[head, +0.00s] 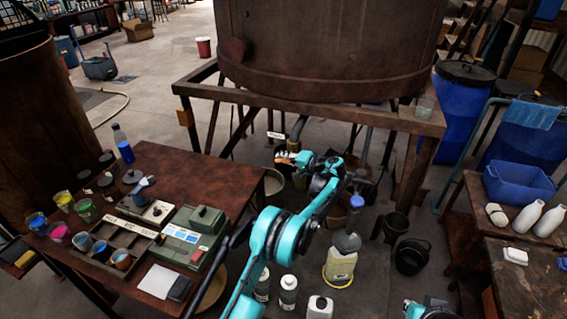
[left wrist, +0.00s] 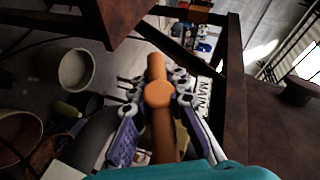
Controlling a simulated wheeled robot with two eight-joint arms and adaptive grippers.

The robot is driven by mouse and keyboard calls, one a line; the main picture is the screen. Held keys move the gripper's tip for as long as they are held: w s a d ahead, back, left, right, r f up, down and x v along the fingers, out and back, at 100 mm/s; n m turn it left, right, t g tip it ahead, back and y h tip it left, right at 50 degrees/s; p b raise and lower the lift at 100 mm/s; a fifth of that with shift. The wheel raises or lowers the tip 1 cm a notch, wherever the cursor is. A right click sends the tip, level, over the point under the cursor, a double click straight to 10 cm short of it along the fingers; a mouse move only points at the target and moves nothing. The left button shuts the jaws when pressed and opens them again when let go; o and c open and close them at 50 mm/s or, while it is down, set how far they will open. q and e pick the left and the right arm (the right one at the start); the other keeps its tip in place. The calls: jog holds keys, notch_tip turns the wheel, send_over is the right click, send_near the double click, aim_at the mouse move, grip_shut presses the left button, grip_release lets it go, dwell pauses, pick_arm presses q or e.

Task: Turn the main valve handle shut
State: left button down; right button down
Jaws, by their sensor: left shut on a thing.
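The main valve handle (left wrist: 158,95) is an orange bar with a round orange hub, seen large in the middle of the left wrist view. My left gripper (left wrist: 156,82) has its fingers on both sides of the bar and is shut on it. A white label reading MAIN (left wrist: 203,97) is just right of the fingers. In the head view my left gripper (head: 291,158) is low under the big vat, below the small white sign (head: 276,135), and mostly covers the handle.
The rusty vat (head: 330,50) stands on a dark steel frame (head: 300,107) above my left arm. A brown table (head: 160,170) with cups and a green device is at left. A clear jug (head: 341,265) and bottles stand below. Black buckets (head: 411,257) and blue barrels (head: 462,100) are at right.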

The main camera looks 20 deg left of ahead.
pick_arm(q)
jog(key=y+b, duration=0.1)
jog(key=y, duration=0.1)
jog(key=r+m+t+y+b, duration=0.1)
jog(key=y+b, duration=0.1)
jog(key=shift+m+t, duration=0.3)
dwell(0.5)
jog(key=c, duration=1.5)
grip_release()
jog(key=shift+o, duration=0.2)
